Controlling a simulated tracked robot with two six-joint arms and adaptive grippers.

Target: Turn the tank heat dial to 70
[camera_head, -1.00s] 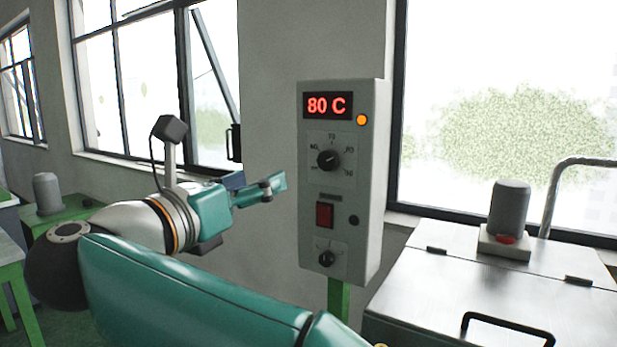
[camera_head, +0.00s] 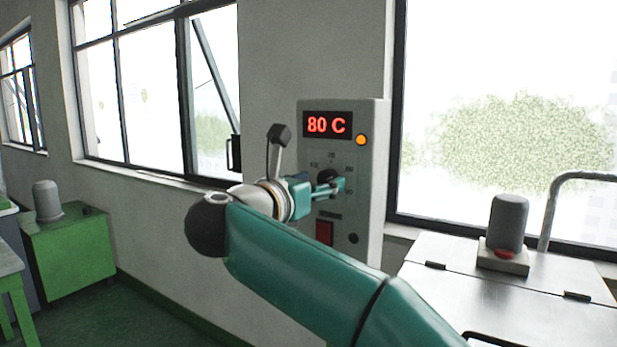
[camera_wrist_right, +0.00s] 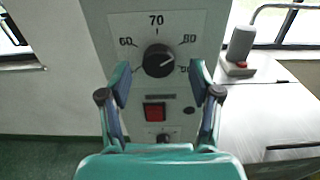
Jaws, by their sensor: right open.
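The grey control box (camera_head: 374,130) stands by the window, and its red display (camera_head: 327,124) reads 80 C. The black heat dial (camera_wrist_right: 159,61) sits on a scale marked 60, 70 and 80 in the right wrist view, with its pointer line towards the upper right, near 80. My right gripper (camera_wrist_right: 160,85) is open, with one finger on each side of the dial in that view; I cannot tell whether they touch it. In the head view my right gripper (camera_head: 335,187) is at the dial (camera_head: 328,176) and partly covers it. My left gripper is not in view.
An orange lamp (camera_head: 361,140) is beside the display. A red switch (camera_wrist_right: 154,112) and a small lower knob (camera_wrist_right: 163,138) are below the dial. A metal tank lid (camera_head: 520,305) with a grey motor (camera_head: 509,222) is at the right.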

